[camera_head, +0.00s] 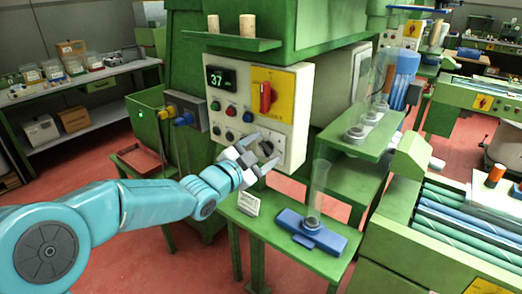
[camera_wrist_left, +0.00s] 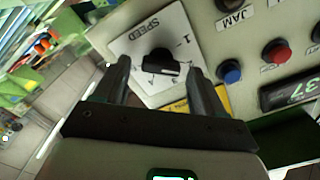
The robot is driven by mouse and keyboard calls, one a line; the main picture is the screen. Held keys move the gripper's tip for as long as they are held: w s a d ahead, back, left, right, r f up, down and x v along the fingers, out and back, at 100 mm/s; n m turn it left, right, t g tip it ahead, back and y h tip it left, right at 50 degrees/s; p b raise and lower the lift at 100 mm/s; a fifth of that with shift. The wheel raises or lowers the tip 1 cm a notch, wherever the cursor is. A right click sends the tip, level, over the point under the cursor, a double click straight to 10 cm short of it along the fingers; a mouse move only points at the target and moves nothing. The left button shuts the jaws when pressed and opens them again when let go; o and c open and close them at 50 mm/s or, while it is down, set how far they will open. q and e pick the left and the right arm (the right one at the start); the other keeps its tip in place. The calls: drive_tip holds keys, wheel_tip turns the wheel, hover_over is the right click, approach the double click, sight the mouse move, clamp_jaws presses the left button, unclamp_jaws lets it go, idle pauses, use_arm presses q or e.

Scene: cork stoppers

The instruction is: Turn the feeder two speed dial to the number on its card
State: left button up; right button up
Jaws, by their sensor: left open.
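The speed dial is a black knob (camera_wrist_left: 162,62) on a white plate (camera_wrist_left: 138,40) marked SPEED with numbers, seen in the left wrist view. My left gripper (camera_wrist_left: 160,64) is open, with one finger on each side of the knob and a gap showing to each. In the head view my left gripper (camera_head: 264,158) is at the lower right of the cream control panel (camera_head: 296,112) and partly covers the dial. A small white card (camera_head: 248,203) stands on the green table below; its writing is too small to read. My right gripper is not in view.
The panel has a display reading 37 (camera_head: 219,78), a red switch on a yellow plate (camera_head: 267,96) and several buttons. Blue (camera_wrist_left: 230,72) and red (camera_wrist_left: 277,51) buttons are near my left fingers. A blue fixture with a clear tube (camera_head: 312,232) stands on the green table.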

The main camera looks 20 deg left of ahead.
use_arm(q)
drive_tip(key=c, duration=1.1)
drive_tip(key=shift+o, duration=0.2)
drive_tip(key=shift+n, duration=0.3)
drive_tip(key=shift+n+b, duration=0.4)
drive_tip(key=shift+n, duration=0.3)
drive_tip(key=shift+a+n, duration=0.1)
drive_tip(key=shift+n, duration=0.7)
drive_tip(key=n, duration=0.2)
drive_tip(key=shift+n, duration=0.3)
drive_tip(key=shift+a+n, duration=0.15)
drive_tip(key=shift+n, duration=1.65)
drive_tip(key=shift+w, duration=0.1)
